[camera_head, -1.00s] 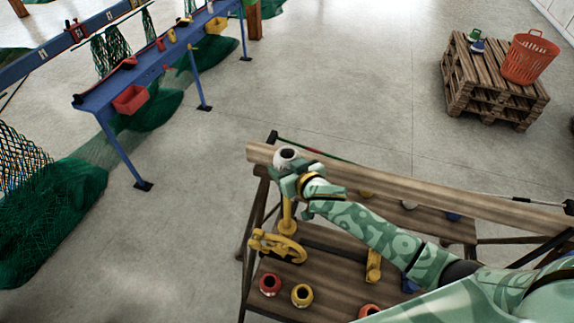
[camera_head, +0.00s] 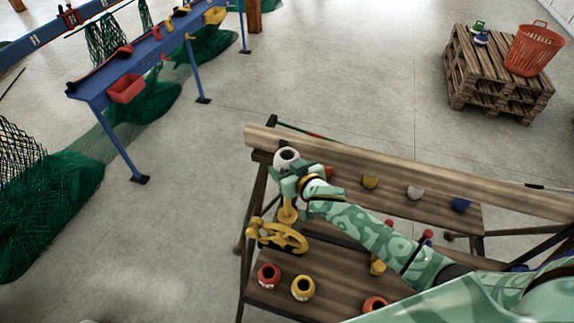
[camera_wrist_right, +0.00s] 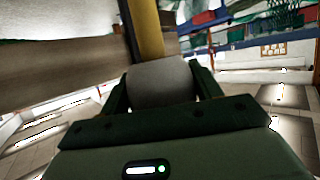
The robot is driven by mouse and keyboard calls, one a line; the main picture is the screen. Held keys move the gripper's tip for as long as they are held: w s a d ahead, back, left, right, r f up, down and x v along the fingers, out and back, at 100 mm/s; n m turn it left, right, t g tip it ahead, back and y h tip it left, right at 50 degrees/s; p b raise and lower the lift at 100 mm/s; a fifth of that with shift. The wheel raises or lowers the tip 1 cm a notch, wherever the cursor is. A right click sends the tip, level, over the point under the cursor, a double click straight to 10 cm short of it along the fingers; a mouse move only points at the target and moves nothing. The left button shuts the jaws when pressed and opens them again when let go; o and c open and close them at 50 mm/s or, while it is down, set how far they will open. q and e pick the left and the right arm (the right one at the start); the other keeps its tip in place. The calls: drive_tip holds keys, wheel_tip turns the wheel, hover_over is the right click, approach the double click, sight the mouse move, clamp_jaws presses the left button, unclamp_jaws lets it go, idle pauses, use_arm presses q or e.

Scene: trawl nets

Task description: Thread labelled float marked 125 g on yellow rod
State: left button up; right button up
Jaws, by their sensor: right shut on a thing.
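A grey-white float (camera_head: 287,155) with a dark top hole is held upright in my right gripper (camera_head: 288,170), above the rack's left end. My right gripper is shut on it. The yellow rod (camera_head: 288,212) shows just below the float and gripper. In the right wrist view the float (camera_wrist_right: 162,83) sits between the fingers, with the yellow rod (camera_wrist_right: 147,30) lined up close against its far end. Whether the rod tip is inside the hole is hidden. No mark is readable on the float. My left gripper is not in view.
A red float (camera_head: 269,275), a yellow float (camera_head: 303,288) and an orange float (camera_head: 375,304) stand on the lower wooden shelf. A yellow lever-like fitting (camera_head: 277,237) is beside the rod. A wooden beam (camera_head: 400,172) runs behind the gripper. A pallet (camera_head: 497,80) stands far off.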

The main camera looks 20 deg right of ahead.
drive_tip(key=shift+f, duration=0.25)
drive_tip(key=o, duration=1.1)
drive_tip(key=v, duration=1.6)
drive_tip(key=shift+s+p, duration=0.25)
drive_tip(key=shift+p, duration=0.1)
